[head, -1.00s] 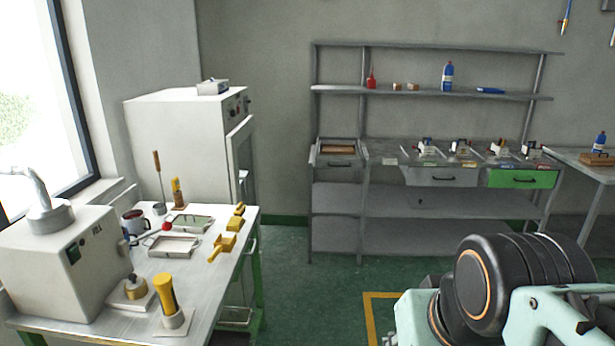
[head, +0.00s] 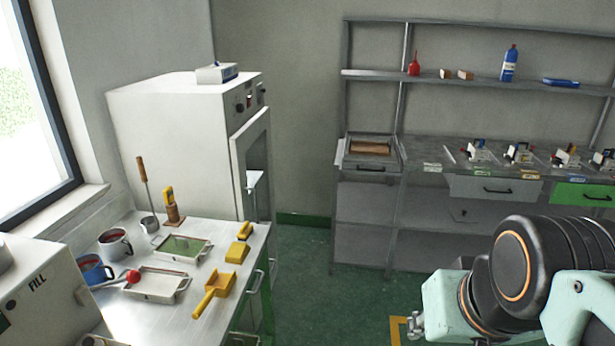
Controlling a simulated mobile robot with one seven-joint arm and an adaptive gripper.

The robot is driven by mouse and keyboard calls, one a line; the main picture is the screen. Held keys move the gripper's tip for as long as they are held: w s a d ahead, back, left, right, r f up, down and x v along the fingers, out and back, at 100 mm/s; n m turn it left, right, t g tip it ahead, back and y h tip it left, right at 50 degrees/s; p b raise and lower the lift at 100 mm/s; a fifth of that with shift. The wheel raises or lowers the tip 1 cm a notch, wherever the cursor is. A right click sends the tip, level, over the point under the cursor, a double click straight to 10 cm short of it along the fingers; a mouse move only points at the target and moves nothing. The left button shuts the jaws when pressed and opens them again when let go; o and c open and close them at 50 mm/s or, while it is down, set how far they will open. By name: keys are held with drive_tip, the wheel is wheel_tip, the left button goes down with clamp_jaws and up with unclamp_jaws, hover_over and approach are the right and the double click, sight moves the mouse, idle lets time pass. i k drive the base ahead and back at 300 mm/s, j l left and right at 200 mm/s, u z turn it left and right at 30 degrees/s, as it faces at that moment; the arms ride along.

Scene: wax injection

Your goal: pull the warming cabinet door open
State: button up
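The warming cabinet (head: 170,145) is a tall white box at the left back, with dark knobs on the upper front. Its door (head: 236,160) is on the right-facing side, seen at a steep angle, with a pale frame around a glazed-looking panel. It looks shut, but the angle hides whether there is a small gap. A slim handle shows faintly at the door's near edge. My arm reaches in at the lower right, well apart from the cabinet.
A metal bench (head: 225,287) in front of the cabinet holds mugs, trays and yellow tools. Shelving (head: 365,215) with drawers lines the back wall. Green floor (head: 320,290) is clear between bench and shelving.

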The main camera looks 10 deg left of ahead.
sight(240, 141)
drive_tip(key=i+u, duration=0.15)
drive_tip(key=i, duration=0.4)
drive_tip(key=i+l+u, duration=0.15)
drive_tip(key=i, duration=0.4)
